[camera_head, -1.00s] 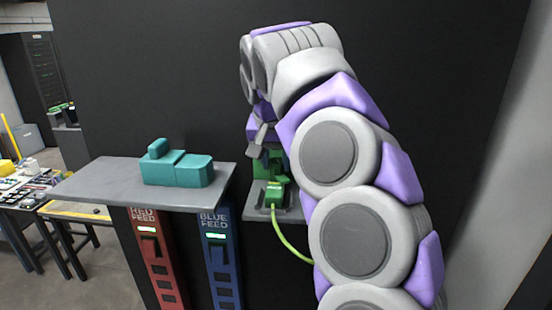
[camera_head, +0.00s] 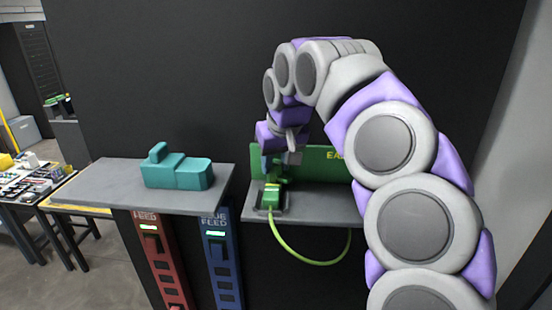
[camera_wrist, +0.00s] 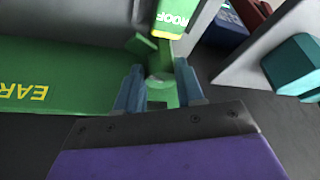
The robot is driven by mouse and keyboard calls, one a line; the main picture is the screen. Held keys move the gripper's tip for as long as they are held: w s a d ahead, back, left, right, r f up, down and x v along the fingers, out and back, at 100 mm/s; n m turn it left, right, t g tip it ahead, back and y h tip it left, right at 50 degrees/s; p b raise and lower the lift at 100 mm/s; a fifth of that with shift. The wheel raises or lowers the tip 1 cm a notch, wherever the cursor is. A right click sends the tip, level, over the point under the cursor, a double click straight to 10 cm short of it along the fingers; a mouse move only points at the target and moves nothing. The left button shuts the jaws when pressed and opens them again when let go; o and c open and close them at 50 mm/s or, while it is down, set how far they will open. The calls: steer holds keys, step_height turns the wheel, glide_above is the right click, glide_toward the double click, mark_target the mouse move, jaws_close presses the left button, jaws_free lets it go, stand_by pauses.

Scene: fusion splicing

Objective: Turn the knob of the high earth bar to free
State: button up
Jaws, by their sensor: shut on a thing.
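The earth bar's green back panel (camera_head: 320,158), with yellow letters partly hidden by my arm, stands on a grey shelf; it also shows in the wrist view (camera_wrist: 60,82). My gripper (camera_head: 279,160) points down in front of its left part. In the wrist view my gripper (camera_wrist: 160,85) has its two blue-grey fingers on either side of a round green knob (camera_wrist: 161,90), shut on it. The knob's marking cannot be read.
A green-yellow cable (camera_head: 290,252) loops below the shelf (camera_head: 315,207). A teal block (camera_head: 178,170) rests on a grey ledge (camera_head: 100,187) at left, above the red feed (camera_head: 158,255) and blue feed (camera_head: 221,255) panels. A dark wall stands behind.

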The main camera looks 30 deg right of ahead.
stand_by(0.3)
steer(key=o, duration=0.9)
steer(key=shift+w, duration=0.25)
steer(key=shift+o, duration=0.7)
steer(key=shift+a, duration=0.2)
steer(key=shift+d, duration=0.1)
